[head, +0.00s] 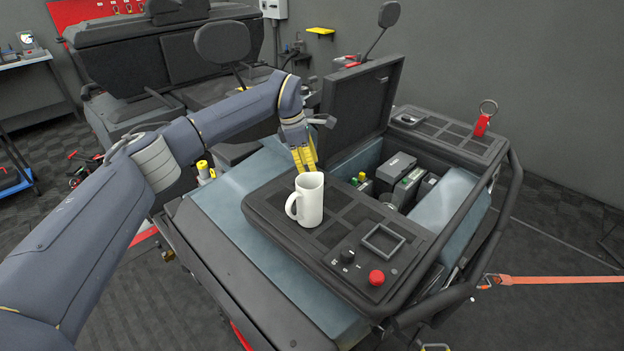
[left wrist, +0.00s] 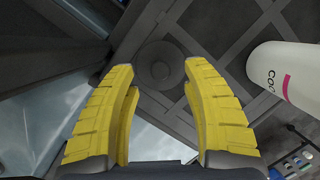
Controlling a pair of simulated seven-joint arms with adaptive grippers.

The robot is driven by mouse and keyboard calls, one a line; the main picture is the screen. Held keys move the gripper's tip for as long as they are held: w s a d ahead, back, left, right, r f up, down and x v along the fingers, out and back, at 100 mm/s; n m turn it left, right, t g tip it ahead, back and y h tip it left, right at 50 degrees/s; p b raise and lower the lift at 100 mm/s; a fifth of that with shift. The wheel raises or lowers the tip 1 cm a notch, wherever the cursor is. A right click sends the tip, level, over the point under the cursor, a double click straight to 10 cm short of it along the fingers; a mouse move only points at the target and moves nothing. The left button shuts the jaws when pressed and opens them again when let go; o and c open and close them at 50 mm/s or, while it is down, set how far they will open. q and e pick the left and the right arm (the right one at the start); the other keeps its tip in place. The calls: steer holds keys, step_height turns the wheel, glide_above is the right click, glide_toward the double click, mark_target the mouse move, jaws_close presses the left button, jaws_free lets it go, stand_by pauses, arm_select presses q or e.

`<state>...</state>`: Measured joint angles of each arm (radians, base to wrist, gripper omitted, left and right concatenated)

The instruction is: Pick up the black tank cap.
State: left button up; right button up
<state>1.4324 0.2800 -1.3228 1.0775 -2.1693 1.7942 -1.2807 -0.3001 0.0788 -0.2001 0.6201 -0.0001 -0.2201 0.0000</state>
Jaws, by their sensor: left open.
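The black tank cap (left wrist: 160,66) shows in the left wrist view as a round dark disc with a raised centre, set at a corner of the dark panel. My left gripper (left wrist: 158,72) is open, its yellow fingers spread to either side of the cap in that view, with nothing between them. In the head view my left gripper (head: 304,160) points down just behind the white mug, over the far end of the panel. I cannot make out the cap in the head view. My right gripper is not in view.
A white mug (head: 311,203) stands on the dark panel (head: 268,205) close to my left gripper; it also shows in the left wrist view (left wrist: 285,72). A raised black lid (head: 362,100) stands behind. A black knob (head: 347,256) and red button (head: 376,277) are nearer the front.

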arm_select(q)
steer(key=shift+x, duration=1.2)
jaws_close()
